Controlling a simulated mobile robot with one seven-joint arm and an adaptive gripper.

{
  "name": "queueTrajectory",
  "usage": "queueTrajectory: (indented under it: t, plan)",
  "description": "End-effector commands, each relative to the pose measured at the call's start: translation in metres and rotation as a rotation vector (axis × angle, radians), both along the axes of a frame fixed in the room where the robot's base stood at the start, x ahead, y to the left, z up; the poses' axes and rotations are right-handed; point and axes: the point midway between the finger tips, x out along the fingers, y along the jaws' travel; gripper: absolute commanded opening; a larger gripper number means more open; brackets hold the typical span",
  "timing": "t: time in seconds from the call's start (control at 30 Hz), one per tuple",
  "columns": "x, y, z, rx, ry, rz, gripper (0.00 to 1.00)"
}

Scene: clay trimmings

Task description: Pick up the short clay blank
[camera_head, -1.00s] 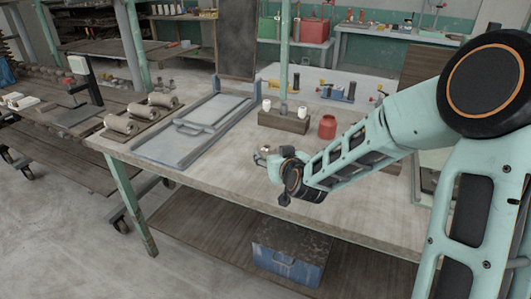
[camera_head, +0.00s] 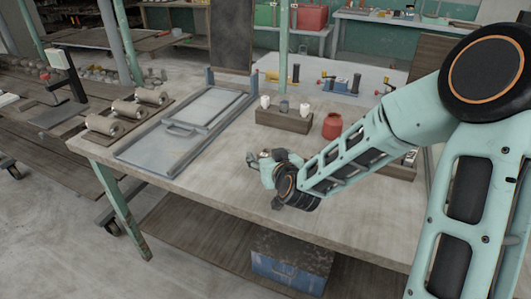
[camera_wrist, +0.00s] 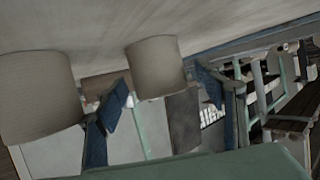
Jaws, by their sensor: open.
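In the wrist view the table is at the top, so the picture is turned over. A pale grey-beige clay cylinder (camera_wrist: 157,66) stands on the table, lined up between the two blue fingers of my gripper (camera_wrist: 163,88). The fingers are spread, with a gap on each side of it. A second, larger-looking clay cylinder (camera_wrist: 38,95) stands to the left, outside the fingers. The middle one looks shorter, though distance may affect this. In the head view my gripper (camera_head: 258,162) is low over the table; I cannot clearly make out the blanks there.
On the table (camera_head: 220,185), a wooden block (camera_head: 285,120) holding small cylinders and a red jar (camera_head: 332,126) stand behind my gripper. A grey framed board (camera_head: 150,148) lies left. Clay rolls (camera_head: 103,124) are farther left. The table front is clear.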

Motion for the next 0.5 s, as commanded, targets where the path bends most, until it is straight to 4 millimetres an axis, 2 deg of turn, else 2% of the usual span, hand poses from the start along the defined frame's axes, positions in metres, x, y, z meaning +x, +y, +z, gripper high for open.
queueTrajectory:
  t: [0.4, 0.5]
  plan:
    - [-0.0034, 0.0004, -0.0027, 0.000, -0.001, -0.001, 0.63]
    - [-0.0034, 0.0004, -0.0027, 0.000, -0.001, 0.000, 0.53]
